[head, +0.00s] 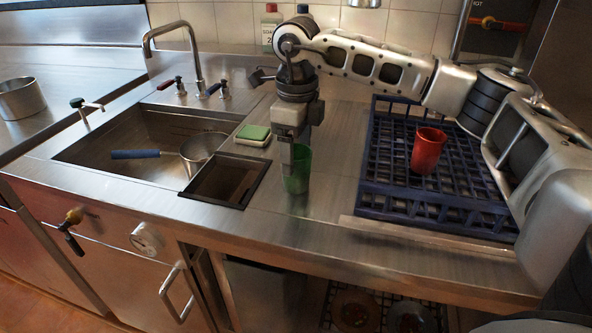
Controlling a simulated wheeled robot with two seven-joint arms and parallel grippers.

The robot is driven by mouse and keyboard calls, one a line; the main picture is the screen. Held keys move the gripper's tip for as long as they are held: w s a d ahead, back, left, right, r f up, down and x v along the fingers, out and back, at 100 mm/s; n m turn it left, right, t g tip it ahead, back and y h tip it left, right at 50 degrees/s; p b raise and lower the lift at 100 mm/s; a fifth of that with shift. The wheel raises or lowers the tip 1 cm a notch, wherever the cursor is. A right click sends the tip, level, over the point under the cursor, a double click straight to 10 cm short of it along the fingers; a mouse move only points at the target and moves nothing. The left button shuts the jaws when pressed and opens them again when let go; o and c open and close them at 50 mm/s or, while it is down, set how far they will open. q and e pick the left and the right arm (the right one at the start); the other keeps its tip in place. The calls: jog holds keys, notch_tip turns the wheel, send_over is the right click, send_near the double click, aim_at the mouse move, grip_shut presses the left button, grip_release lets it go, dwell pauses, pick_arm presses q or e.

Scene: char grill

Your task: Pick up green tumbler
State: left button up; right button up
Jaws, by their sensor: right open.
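The green tumbler (299,178) stands upright on the steel counter, right of the dark square opening. My right gripper (288,165) points down from above at the tumbler's left side. One finger covers part of the tumbler's rim and wall. The jaws are open. Whether a finger is inside the tumbler or in front of it I cannot tell, and contact is unclear. The left gripper is not in view.
A red tumbler (427,150) stands in the blue dish rack (385,203) at right. A green sponge (254,132) lies behind the dark opening (222,205). Bottles (271,25) stand against the back wall.

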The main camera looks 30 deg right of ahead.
aim_at(298, 183)
jog(key=shift+f, duration=1.85)
jog(key=c, duration=1)
jog(key=shift+c, duration=0.2)
jog(key=shift+r, duration=0.1)
